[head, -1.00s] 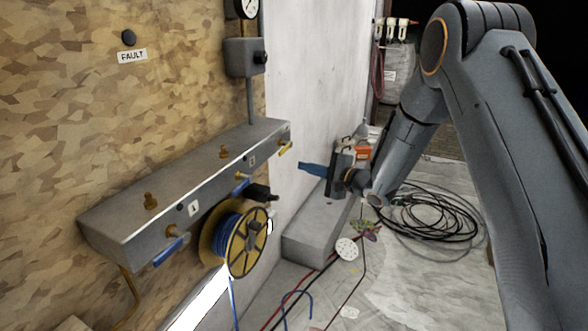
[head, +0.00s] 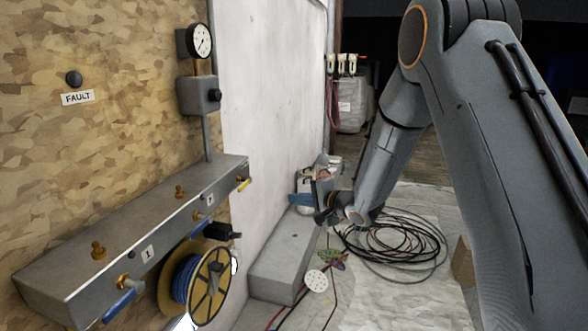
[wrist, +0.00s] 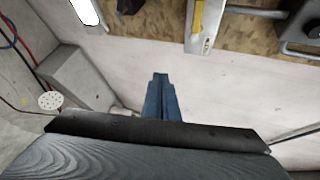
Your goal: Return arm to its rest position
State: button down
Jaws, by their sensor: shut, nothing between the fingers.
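My arm comes down from the upper right in the head view and bends toward the wall. My gripper (head: 300,199) is at its end, above the far part of the grey block on the floor, beside the white wall panel. Its blue fingers point left and partly blend with things behind them. In the wrist view the blue fingers of my gripper (wrist: 160,97) are together and empty, pointing toward the white wall panel (wrist: 235,110). A yellow-handled valve on the manifold end (wrist: 200,28) shows above them, apart from the fingers.
A grey manifold (head: 140,240) with valves juts from the chipboard wall at left. A cable reel (head: 205,285) hangs below it. The grey block (head: 280,262), a white perforated disc (head: 316,281) and coiled black cable (head: 395,238) lie on the floor. A gauge (head: 201,40) is above.

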jog(key=s+d+f+n+g+h, duration=0.1)
jog(key=s+d+n+h, duration=0.1)
jog(key=s+d+h, duration=0.35)
jog(key=s+d+n+g+h, duration=0.25)
jog(key=s+d, duration=0.45)
jog(key=d, duration=0.4)
jog(key=s+d+n+g+h, duration=0.1)
jog(key=s+d+n+g, duration=0.1)
jog(key=s, duration=1.1)
jog(key=s+d+f+n+g, duration=0.1)
jog(key=s+n+g, duration=0.2)
jog(key=s, duration=1.1)
jog(key=shift+s+d+g+h, duration=0.15)
jog(key=shift+d+g+h, duration=0.25)
jog(key=shift+g, duration=0.55)
jog(key=shift+a+f+n, duration=0.1)
jog(key=shift+n, duration=0.15)
